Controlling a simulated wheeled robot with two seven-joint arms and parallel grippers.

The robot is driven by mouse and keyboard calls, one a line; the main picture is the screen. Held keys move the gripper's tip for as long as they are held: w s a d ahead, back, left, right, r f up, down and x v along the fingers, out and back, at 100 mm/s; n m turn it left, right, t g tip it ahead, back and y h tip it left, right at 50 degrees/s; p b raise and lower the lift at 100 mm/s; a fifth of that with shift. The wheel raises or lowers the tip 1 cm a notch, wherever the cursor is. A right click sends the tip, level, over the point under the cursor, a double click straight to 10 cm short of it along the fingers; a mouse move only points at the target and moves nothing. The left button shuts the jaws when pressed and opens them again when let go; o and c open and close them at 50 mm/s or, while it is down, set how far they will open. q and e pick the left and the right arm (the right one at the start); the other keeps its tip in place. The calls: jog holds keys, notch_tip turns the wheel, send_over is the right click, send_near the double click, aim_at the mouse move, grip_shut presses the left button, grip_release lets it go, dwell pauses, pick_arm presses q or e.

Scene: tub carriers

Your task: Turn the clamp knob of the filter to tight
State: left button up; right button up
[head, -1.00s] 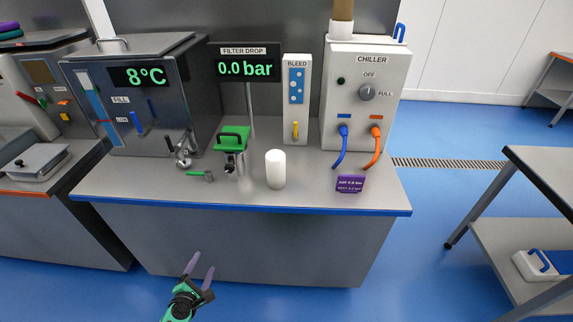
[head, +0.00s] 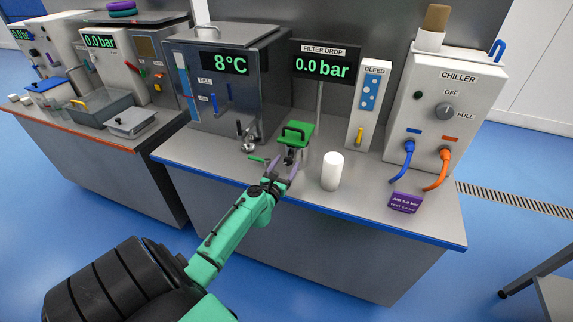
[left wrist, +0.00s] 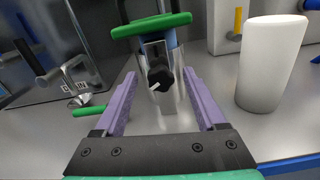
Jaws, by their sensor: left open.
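The filter (head: 294,142) has a green lid with a dark handle and stands on the grey bench. In the left wrist view its clamp knob (left wrist: 160,78) is a black lobed knob with a small white mark, on the front of the metal body below the green lid (left wrist: 151,25). My left gripper (head: 280,168) is open in front of the filter. In the left wrist view its purple fingers (left wrist: 160,98) lie on either side of the knob, apart from it as far as I can tell. In the head view the gripper hides the knob. My right gripper is not in view.
A white cylinder (head: 332,171) stands right of the filter, and it is close to the right finger in the left wrist view (left wrist: 270,64). A green-handled valve (head: 257,159) lies left.

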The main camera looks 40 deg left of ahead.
pick_arm(q)
jog(key=shift+w, duration=0.15)
grip_shut()
